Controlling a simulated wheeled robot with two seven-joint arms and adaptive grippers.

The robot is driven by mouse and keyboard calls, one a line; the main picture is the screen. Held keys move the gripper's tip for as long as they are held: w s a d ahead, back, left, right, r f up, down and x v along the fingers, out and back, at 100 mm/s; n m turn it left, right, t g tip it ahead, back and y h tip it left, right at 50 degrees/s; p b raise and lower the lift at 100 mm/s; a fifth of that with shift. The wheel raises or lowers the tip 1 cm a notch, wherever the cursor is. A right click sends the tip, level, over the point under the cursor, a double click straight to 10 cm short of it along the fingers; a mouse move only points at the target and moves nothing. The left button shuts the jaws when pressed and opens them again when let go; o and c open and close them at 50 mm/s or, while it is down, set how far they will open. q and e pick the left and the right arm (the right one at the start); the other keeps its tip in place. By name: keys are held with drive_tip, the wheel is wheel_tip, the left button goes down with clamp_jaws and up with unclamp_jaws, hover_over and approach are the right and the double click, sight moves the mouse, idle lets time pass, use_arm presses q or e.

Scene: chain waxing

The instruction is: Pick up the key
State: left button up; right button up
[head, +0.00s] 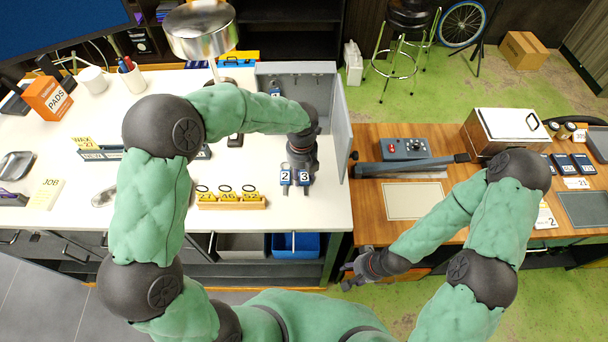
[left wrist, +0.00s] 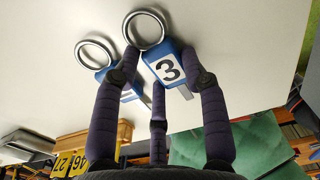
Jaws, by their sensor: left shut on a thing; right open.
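A blue key tag marked 3 (head: 304,178) with a metal ring shows at the table's front right. In the left wrist view, this key 3 (left wrist: 168,68) sits between the dark fingers of my left gripper (left wrist: 166,75), which is shut on it. A second blue key tag, marked 2 (head: 285,178), is just to its left. In the left wrist view, key 2's ring (left wrist: 95,53) shows and its tag is partly hidden by a finger. My left gripper also shows in the head view (head: 301,166). My right gripper (head: 352,272) is open and empty, low beside the wooden bench.
An open grey key cabinet (head: 343,125) stands behind my left gripper, with another blue tag (head: 275,90) inside. A wooden block with yellow number tags (head: 232,203) lies left of the keys. The wooden bench (head: 360,200) is at right. White table space is clear around the keys.

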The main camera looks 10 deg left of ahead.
sight(303, 175)
use_arm(q)
drive_tip(key=shift+r, duration=0.45)
wheel_tip(303, 175, up, 2)
drive_tip(key=shift+r, duration=0.1)
drive_tip(key=s+d+r, duration=0.1)
drive_tip(key=s+r, duration=0.4)
drive_tip(key=r, duration=0.1)
drive_tip(key=shift+s+r, duration=0.25)
drive_tip(key=shift+s, duration=0.1)
drive_tip(key=s+r, duration=0.1)
drive_tip(key=s, duration=0.1)
drive_tip(key=s+d+r, duration=0.1)
drive_tip(key=s, duration=0.2)
drive_tip(key=s+r, duration=0.1)
drive_tip(key=s, duration=0.2)
drive_tip(key=shift+d+r+b, duration=0.15)
drive_tip(key=shift+d+b, duration=0.05)
drive_tip(key=shift+b, duration=0.15)
